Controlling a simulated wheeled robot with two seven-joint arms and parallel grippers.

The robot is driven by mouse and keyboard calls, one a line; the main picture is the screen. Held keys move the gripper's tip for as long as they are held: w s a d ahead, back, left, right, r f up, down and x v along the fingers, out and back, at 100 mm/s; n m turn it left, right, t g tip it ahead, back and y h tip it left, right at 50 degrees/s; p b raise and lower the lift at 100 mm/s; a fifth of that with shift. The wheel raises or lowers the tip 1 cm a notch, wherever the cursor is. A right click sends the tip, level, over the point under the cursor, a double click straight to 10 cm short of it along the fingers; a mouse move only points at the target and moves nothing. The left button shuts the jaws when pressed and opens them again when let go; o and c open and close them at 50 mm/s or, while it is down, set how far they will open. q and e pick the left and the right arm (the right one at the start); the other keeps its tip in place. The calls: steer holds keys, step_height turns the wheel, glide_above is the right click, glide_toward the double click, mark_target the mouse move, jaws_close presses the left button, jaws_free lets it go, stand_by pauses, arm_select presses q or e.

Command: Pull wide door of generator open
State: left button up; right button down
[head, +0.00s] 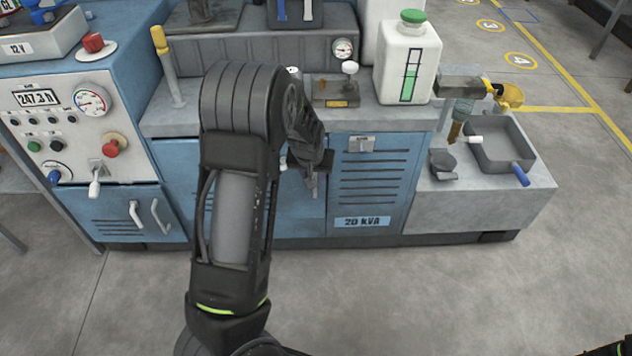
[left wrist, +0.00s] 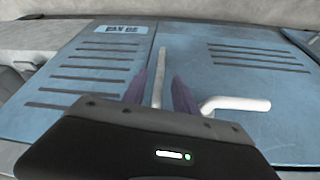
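The wide blue door (head: 302,215) of the generator is largely hidden behind my left arm in the head view. In the left wrist view the door (left wrist: 240,80) fills the right side and looks shut, with dark louvre slots. My left gripper (head: 316,180) is in front of the door's upper right part. In the left wrist view its purple fingers (left wrist: 159,88) stand apart on either side of a slim white handle (left wrist: 158,66), with gaps on both sides. A second, bent white handle (left wrist: 240,104) is right of the fingers. My right gripper is not seen.
A narrow blue panel marked 20 kVA (head: 362,180) adjoins the door on the right. A grey ledge above holds a white jug (head: 407,62). A grey block with a tray (head: 503,140) juts out at right. The floor in front (head: 420,300) is clear.

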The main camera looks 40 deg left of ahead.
arm_select(q)
steer(key=b, duration=0.1)
glide_above(315, 194)
steer(key=x, duration=0.2)
steer(key=s+x, duration=0.1)
steer(key=x, duration=0.2)
steer(key=shift+d+f, duration=0.15)
steer(key=shift+d, duration=0.05)
jaws_close()
stand_by(1.0)
